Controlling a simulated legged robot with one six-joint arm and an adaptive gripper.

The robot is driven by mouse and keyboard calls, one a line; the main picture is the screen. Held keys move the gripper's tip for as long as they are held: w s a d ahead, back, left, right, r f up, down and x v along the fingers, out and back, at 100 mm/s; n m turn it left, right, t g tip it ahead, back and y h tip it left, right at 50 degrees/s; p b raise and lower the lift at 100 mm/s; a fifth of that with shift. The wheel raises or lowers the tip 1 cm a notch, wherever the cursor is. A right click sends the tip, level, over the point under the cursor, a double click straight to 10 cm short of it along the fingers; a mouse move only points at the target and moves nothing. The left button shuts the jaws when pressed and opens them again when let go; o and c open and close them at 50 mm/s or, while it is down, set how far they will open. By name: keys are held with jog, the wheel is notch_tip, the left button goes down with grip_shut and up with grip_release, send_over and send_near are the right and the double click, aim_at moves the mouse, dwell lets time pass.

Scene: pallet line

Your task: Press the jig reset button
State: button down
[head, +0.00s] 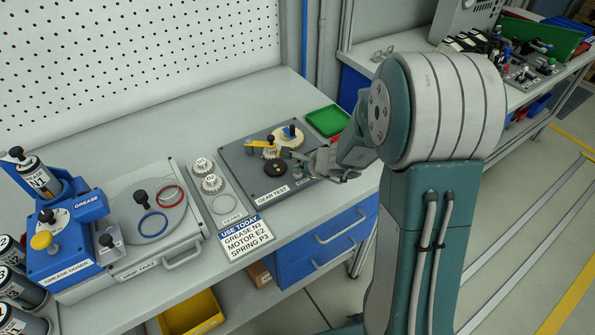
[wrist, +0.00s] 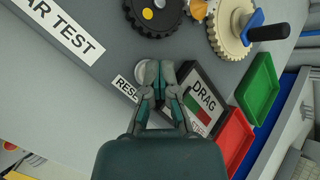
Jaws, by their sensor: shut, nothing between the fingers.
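The gear test jig (head: 238,158) is a dark grey plate with gears, on the bench in the head view. In the wrist view a round pale button (wrist: 139,74) sits on the jig beside a partly covered label (wrist: 124,88) reading "RESE". My gripper (wrist: 158,68) is shut and empty. Its fingertips appear over the button's right edge; I cannot tell whether they touch it.
A framed DRAG gauge (wrist: 207,92) with green and red bands lies close right of my fingers. A black gear (wrist: 153,14) and a cream gear with a crank (wrist: 233,27) stand beyond. Green (wrist: 258,85) and red (wrist: 235,140) trays lie to the right. The "USE TODAY" card (head: 245,238) lies in front.

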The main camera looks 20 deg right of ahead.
jog(key=shift+r, duration=0.95)
jog(key=shift+r, duration=2.5)
